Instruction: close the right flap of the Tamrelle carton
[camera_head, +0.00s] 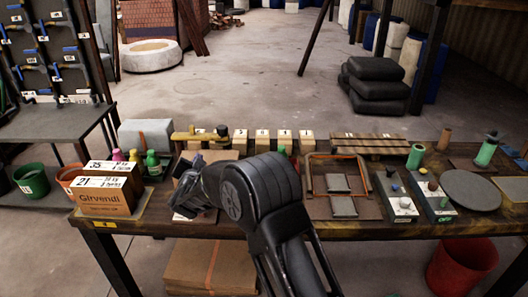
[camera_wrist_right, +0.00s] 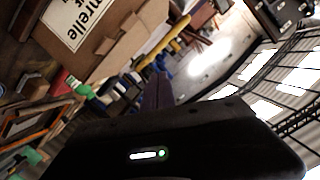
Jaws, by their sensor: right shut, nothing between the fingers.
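The Tamrelle carton (camera_head: 218,156) stands on the table left of centre in the head view, mostly hidden behind my right gripper and arm. My left gripper is not in view.
A Girvendi box (camera_head: 104,199) stands left of the carton, with small coloured bottles (camera_head: 151,162) behind it. Wooden blocks (camera_head: 263,140) line the back edge. An orange-edged frame (camera_head: 311,178), switch boxes (camera_head: 399,204) and a grey disc (camera_head: 470,190) lie to the right.

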